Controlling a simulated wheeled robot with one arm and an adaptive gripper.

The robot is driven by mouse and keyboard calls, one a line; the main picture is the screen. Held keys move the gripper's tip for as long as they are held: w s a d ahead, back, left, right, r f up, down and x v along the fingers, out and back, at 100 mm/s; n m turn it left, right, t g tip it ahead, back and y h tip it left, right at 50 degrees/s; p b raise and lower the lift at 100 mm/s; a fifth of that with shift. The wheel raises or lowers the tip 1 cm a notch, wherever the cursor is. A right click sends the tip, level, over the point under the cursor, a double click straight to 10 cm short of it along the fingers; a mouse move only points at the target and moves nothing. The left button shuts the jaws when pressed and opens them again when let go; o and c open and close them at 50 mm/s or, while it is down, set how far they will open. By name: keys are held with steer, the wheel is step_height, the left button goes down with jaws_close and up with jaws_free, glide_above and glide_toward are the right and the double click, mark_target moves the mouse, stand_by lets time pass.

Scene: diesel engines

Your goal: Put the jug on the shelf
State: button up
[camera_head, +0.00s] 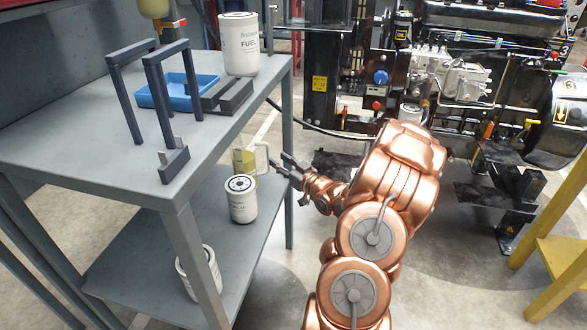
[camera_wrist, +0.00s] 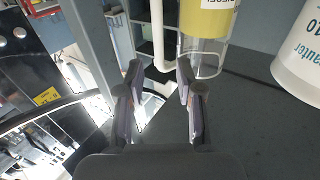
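The jug (camera_head: 243,161) is clear with yellow liquid and a white handle. It stands upright on the lower shelf (camera_head: 150,255) of a grey cart, near the right edge. A white filter partly hides its base in the head view. In the wrist view the jug (camera_wrist: 207,28) is just beyond my gripper (camera_wrist: 159,78), with its handle towards me. My gripper's fingers are apart, with the handle seen in the gap between the fingertips. It is not clear whether the handle is between them or just ahead. My gripper (camera_head: 284,168) also shows beside the handle in the head view.
A white filter (camera_head: 242,203) stands close to the jug, another (camera_head: 190,272) farther forward. The cart's top (camera_head: 75,150) holds a fuel filter (camera_head: 239,45), a blue tray (camera_head: 177,92) and dark frames (camera_head: 157,90). A cart leg (camera_wrist: 92,40) is close left of my fingers. An engine (camera_head: 450,80) stands behind.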

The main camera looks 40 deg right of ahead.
steer(key=shift+s+a+f+p, duration=0.1)
steer(key=shift+s+p, duration=0.45)
steer(key=shift+s, duration=2.4)
